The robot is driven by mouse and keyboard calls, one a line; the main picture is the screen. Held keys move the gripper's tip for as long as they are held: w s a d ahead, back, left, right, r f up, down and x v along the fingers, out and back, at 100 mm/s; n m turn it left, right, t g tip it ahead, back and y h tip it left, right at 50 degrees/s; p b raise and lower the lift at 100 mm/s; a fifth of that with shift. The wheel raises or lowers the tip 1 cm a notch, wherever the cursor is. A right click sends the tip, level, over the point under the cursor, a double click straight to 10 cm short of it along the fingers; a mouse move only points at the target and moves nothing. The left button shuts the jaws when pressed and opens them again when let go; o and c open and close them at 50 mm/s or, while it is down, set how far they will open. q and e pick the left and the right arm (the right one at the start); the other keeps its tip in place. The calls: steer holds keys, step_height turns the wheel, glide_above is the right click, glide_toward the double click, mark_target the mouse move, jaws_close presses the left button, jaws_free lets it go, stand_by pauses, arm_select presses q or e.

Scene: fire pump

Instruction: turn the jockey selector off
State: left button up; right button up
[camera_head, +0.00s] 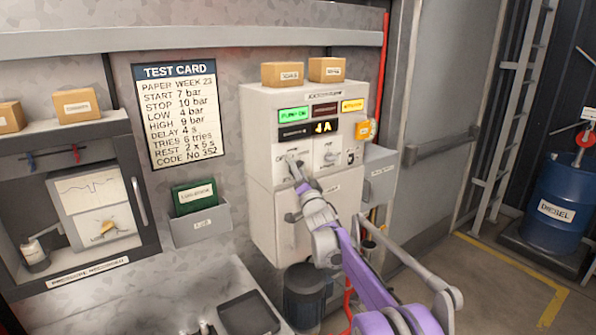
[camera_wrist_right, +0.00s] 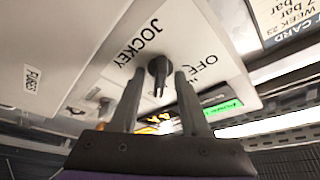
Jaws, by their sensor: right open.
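The jockey selector is a small dark knob (camera_wrist_right: 158,68) on a white panel, with "JOCKEY" printed on one side and "OFF" on the other in the right wrist view. In the head view the selector (camera_head: 291,160) is on the left of the white pump cabinet (camera_head: 262,120), partly hidden by my gripper. My right gripper (camera_wrist_right: 158,82) is open, its two fingers one on each side of the knob. Whether either finger touches the knob I cannot tell. The right gripper also shows at the panel in the head view (camera_head: 297,172). My left gripper is not in view.
A green lamp (camera_head: 294,114) is lit above. Two small boxes (camera_head: 282,74) stand on the cabinet. A black bin (camera_head: 303,290) stands below it. A test card (camera_head: 175,115) hangs left.

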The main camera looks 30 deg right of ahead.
jaws_close()
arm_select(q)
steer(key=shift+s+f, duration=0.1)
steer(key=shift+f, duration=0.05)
arm_select(e)
steer(key=n+y, duration=0.4)
steer(key=n, duration=0.5)
steer(key=n+y, duration=0.4)
steer(key=n, duration=0.5)
steer(key=d+n+y, duration=0.1)
steer(key=n+y, duration=0.3)
steer(key=n, duration=0.5)
steer(key=shift+d+r+g, duration=0.1)
steer(key=shift+g, duration=0.3)
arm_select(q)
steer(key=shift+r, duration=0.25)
arm_select(e)
steer(key=shift+n, duration=0.4)
